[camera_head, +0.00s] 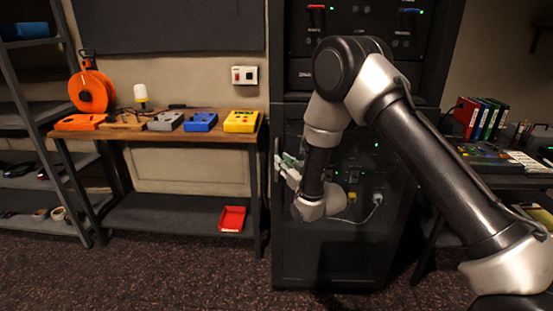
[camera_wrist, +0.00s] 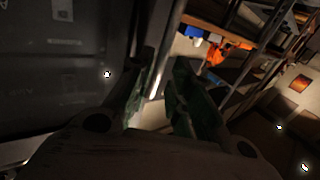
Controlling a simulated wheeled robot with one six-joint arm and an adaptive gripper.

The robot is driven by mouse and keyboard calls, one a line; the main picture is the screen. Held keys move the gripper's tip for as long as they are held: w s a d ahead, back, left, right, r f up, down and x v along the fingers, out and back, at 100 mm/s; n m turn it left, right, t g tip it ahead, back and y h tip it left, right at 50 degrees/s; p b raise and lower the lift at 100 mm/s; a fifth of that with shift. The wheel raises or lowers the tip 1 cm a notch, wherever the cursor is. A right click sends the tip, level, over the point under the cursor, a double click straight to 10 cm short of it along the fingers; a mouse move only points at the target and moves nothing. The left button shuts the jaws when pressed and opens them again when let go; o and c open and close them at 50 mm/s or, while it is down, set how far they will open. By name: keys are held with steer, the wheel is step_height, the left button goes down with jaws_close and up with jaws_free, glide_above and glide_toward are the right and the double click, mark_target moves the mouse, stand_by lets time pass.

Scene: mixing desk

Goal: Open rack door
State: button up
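The rack door (camera_head: 325,262) is the dark see-through panel on the lower half of the black rack. It looks closed in the head view, though my arm covers part of it. My gripper (camera_head: 281,163) is at the door's left edge, partly hidden by my wrist. In the wrist view, the dark rack front (camera_wrist: 60,75) fills the left side. A pale upright bar, apparently the door handle (camera_wrist: 170,50), runs down towards the gap between my two greenish fingers (camera_wrist: 160,98). The fingers are apart, with light showing between them. Contact with the bar cannot be told.
A desk with binders (camera_head: 480,115) is at the right. The carpet (camera_head: 180,262) before the bench and rack is clear.

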steer(key=x, duration=0.5)
steer(key=shift+d, duration=0.1)
jaws_close()
steer(key=shift+s, duration=0.1)
